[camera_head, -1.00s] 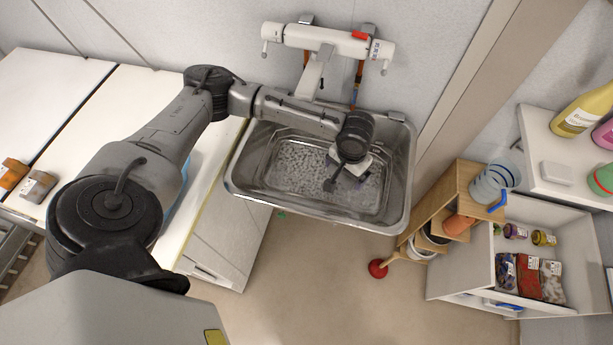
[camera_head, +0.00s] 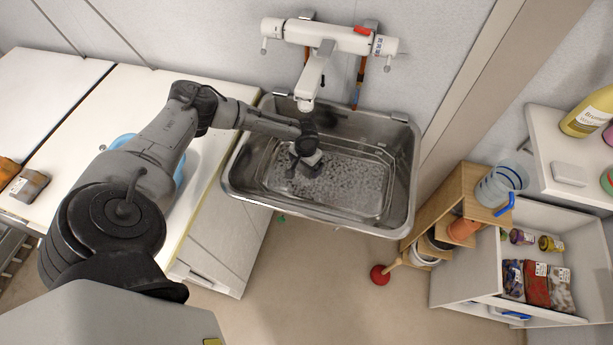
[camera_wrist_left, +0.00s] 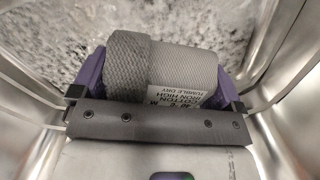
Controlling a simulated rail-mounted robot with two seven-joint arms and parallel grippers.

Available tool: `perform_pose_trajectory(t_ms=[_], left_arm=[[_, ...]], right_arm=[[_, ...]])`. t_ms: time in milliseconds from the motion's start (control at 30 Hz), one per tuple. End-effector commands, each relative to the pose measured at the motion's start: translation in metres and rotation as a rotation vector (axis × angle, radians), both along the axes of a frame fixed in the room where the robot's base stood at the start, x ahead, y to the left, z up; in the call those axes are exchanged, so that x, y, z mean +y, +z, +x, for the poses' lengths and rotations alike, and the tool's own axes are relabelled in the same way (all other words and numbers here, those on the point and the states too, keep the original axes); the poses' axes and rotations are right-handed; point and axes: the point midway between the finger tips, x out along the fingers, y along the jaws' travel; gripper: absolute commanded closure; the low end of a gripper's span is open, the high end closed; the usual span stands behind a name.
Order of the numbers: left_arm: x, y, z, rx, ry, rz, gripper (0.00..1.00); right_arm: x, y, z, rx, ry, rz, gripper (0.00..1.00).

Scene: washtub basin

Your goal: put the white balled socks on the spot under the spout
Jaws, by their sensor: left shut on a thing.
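The balled socks (camera_wrist_left: 180,72), a pale grey-white rolled bundle with a printed care label, fill the space between the purple-edged fingers of my left gripper (camera_wrist_left: 160,88) in the left wrist view. The gripper is shut on them. In the head view, my left gripper (camera_head: 303,170) is over the left half of the steel basin (camera_head: 340,208), below the spout in the picture; the socks cannot be made out clearly there. The white spout (camera_head: 309,88) hangs from the tap body (camera_head: 330,36) over the basin's back rim. My right gripper is not in view.
The speckled basin floor (camera_head: 350,180) is clear to the gripper's right. A white counter (camera_head: 95,110) at left holds a grey bundle (camera_head: 30,185), an orange one (camera_head: 8,170) and a partly hidden blue thing (camera_head: 180,170). Wooden steps (camera_head: 450,205) and a plunger (camera_head: 380,275) stand at right.

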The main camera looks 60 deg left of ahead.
Motion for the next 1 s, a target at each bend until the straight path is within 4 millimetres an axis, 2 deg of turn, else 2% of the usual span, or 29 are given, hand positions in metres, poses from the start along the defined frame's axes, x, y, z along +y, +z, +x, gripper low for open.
perform_pose_trajectory(t_ms=[33,133,467,700,1000], left_arm=[[0.0,-0.011,0.0,0.001,0.001,-0.001,0.3],[-0.001,-0.025,0.0,0.001,0.0,-0.001,0.3],[-0.001,-0.045,0.0,0.0,0.0,-0.001,0.3],[0.0,-0.073,0.0,0.0,0.001,0.0,0.3],[0.0,-0.075,0.0,0.0,0.001,0.0,0.3]], right_arm=[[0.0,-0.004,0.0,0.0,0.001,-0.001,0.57],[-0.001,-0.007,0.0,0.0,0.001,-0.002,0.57],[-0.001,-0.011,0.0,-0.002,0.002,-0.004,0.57],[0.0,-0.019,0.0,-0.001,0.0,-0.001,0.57],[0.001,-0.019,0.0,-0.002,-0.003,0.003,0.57]])
